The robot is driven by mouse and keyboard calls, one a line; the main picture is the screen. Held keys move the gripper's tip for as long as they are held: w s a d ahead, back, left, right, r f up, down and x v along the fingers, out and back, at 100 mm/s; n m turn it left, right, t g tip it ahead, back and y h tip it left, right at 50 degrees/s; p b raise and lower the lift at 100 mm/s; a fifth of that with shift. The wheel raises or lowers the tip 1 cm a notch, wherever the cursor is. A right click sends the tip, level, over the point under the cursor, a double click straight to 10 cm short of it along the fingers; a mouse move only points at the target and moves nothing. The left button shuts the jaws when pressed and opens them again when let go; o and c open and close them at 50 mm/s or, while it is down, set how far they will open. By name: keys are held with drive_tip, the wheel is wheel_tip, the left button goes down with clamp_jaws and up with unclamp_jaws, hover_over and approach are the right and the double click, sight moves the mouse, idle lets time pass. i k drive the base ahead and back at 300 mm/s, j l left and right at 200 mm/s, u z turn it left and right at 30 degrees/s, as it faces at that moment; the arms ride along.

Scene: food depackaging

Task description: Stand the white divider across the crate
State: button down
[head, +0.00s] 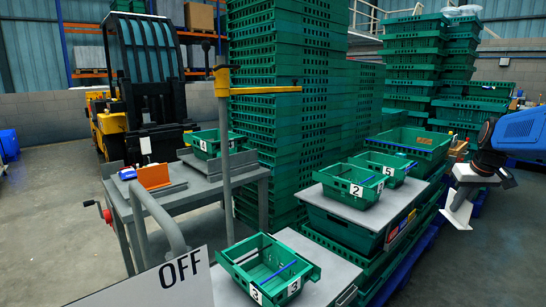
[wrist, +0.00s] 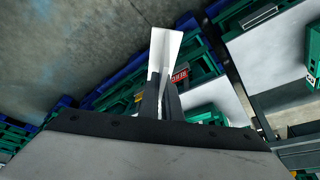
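The white divider (head: 457,214) hangs tilted below my gripper (head: 464,190) at the right of the head view, clear of every crate. In the wrist view my gripper's dark fingers (wrist: 162,98) are closed on the near end of the white divider (wrist: 165,48), which shows as two pale faces. Numbered green crates stand to the left: crate 3 (head: 237,262) in front, crate 2 (head: 333,190) and crate 5 (head: 372,163) on a grey top. I cannot tell which crate is meant.
A grey workbench (head: 190,196) at left holds another green crate (head: 205,140) and an orange block (head: 153,176). Tall green crate stacks (head: 290,100) stand behind. Floor (head: 480,265) is open at the lower right.

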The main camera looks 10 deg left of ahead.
sight(215, 147)
drive_tip(key=j, duration=2.35)
drive_tip(key=k+j, duration=0.1)
drive_tip(key=j, duration=2.25)
drive_tip(key=k+l+u, duration=0.45)
drive_tip(key=i+u, duration=0.1)
drive_tip(key=i+l+u, duration=0.1)
drive_tip(key=i+u, duration=0.15)
drive_tip(key=i+l+u, duration=0.25)
drive_tip(key=i, duration=0.15)
drive_tip(key=i+u, duration=0.1)
drive_tip(key=i, duration=0.25)
